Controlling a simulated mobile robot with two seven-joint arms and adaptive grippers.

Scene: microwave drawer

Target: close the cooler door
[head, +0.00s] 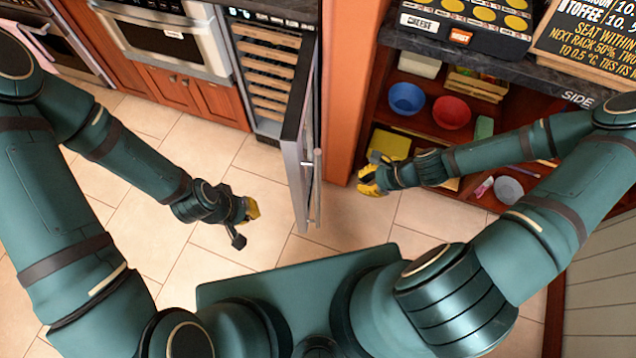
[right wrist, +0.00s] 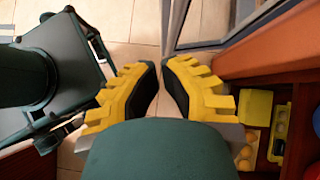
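The cooler door (head: 296,145) stands open, swung out from the cooler toward me, with its edge toward my head camera. Its long metal handle (head: 316,190) is on the right side. The cooler (head: 268,75) shows its wooden racks. My right gripper (head: 364,181) is right of the door, apart from the handle and empty. In the right wrist view its yellow fingers (right wrist: 160,75) have a narrow gap between the tips, with floor showing through. My left gripper (head: 246,224) is left of the door, over the floor, with its fingers apart and nothing between them.
An orange-brown cabinet side (head: 346,90) stands right of the cooler. An open shelf to its right holds a blue bowl (head: 407,98), a red bowl (head: 452,112) and other items. An oven (head: 170,35) is left of the cooler. Tiled floor (head: 235,165) is clear left of the door.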

